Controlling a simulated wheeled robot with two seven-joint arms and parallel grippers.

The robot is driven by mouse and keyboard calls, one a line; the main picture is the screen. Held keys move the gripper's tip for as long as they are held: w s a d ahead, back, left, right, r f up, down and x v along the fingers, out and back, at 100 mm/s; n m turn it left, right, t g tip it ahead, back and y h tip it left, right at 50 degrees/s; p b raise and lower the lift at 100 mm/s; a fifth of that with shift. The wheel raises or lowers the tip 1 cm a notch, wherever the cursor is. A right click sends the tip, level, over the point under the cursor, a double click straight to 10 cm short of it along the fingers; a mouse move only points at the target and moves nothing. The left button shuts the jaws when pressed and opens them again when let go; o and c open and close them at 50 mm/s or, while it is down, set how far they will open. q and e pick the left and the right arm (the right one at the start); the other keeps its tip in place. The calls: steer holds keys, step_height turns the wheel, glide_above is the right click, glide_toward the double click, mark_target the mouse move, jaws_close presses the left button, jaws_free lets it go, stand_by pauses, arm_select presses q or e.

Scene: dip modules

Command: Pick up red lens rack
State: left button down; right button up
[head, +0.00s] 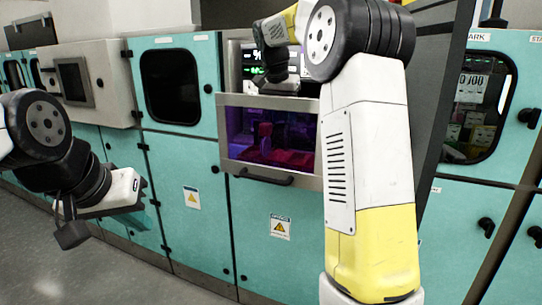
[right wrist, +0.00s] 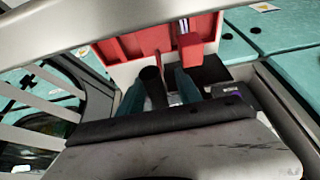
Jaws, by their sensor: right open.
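The red rack (right wrist: 140,44) shows in the right wrist view as a red panelled piece with an upright red bar, beyond my fingers. In the head view red surfaces (head: 292,158) show dimly through the purple-lit window; their outline is unclear. My right gripper (right wrist: 160,88) is open, its fingers pointing toward the red rack. I cannot tell whether they touch it. In the head view my right wrist reaches over the glass front, and its fingertips are not clear. My left gripper (head: 66,220) hangs at the left, away from the rack; its opening is unclear.
The tilted glass front panel (head: 225,138) with a black handle (head: 263,177) stands before the chamber, below my right wrist. Teal cabinets (head: 178,170) line both sides. A dark panel edge rises right of my right arm. Grey floor (head: 35,260) is clear at lower left.

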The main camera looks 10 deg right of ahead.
jaws_close()
steer(key=shift+r, duration=0.1)
stand_by(1.2)
